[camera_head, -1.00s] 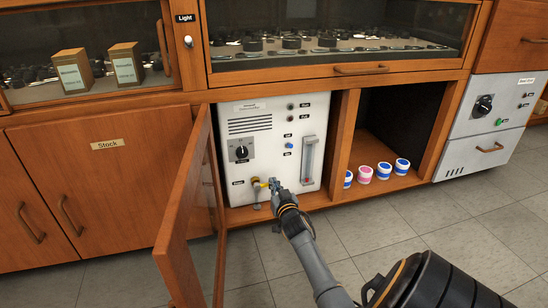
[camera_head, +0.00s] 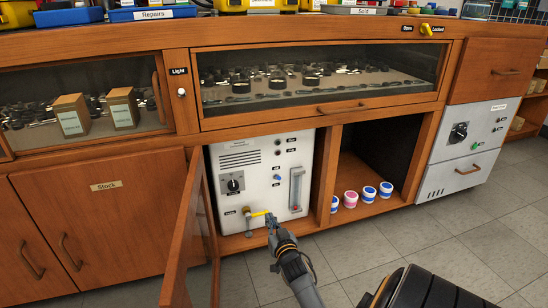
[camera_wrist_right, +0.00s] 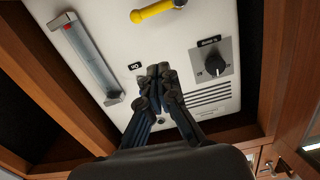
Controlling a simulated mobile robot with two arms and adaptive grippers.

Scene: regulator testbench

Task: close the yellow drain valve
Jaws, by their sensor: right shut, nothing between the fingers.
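The yellow drain valve (camera_head: 259,213) is low on the front of the white panel box (camera_head: 262,170). Its yellow lever lies roughly level in the head view, reaching right from a metal fitting. My right gripper (camera_head: 271,220) is just by the lever's free end in the head view. In the wrist view its fingers (camera_wrist_right: 158,78) are shut and empty, visibly apart from the lever. My left gripper is not in view.
An open wooden door (camera_head: 186,245) stands left of the box. The box sits inside a wooden cubby, with a post (camera_head: 323,175) at its right. Small jars (camera_head: 351,199) stand in the neighbouring cubby. The tiled floor (camera_head: 350,255) in front is clear.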

